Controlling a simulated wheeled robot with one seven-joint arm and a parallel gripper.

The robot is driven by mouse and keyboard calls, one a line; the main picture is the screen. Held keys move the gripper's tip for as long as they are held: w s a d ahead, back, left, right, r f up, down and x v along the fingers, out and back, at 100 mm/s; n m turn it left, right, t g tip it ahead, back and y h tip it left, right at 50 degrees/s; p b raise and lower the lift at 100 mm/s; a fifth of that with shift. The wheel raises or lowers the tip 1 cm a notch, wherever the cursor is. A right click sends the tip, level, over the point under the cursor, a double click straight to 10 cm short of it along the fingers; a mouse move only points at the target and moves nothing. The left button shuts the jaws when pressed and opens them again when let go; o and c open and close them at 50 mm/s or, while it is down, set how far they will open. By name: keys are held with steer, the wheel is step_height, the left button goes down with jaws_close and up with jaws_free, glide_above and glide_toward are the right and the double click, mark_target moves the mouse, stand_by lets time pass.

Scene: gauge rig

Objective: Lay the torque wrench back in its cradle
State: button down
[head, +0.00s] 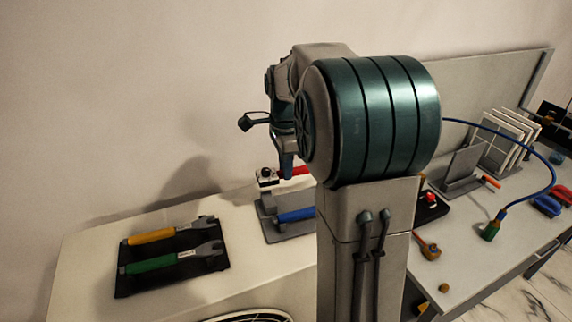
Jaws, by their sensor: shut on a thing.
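A red-handled tool (298,171), which looks like the torque wrench, lies level at the tip of my gripper (287,167). My gripper is shut on its handle. The right part of the tool is hidden behind my arm. A pale head with dark parts (266,176) shows to the left of the handle; I cannot tell whether it belongs to the tool or to a stand below. A grey stand (276,233), possibly the cradle, sits just below on the light worktop. A blue handle (296,215) lies on it. Contact between the red tool and the stand cannot be told.
A black mat (124,286) at the left holds a yellow-handled wrench (152,236) and a green-handled wrench (152,264). The worktop (85,245) around it is clear. At the right, a grey bench (470,280) carries racks (505,140), a blue cable (552,172) and small tools.

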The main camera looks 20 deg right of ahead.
steer(key=shift+f+b, duration=1.8)
steer(key=shift+f, duration=0.85)
steer(key=shift+f+b, duration=0.5)
steer(key=shift+f, duration=0.3)
steer(key=c, duration=1.3)
jaws_free()
steer(key=shift+o, duration=0.2)
step_height(320, 180, up, 14)
steer(key=shift+f+b, duration=0.1)
steer(key=shift+b, duration=0.4)
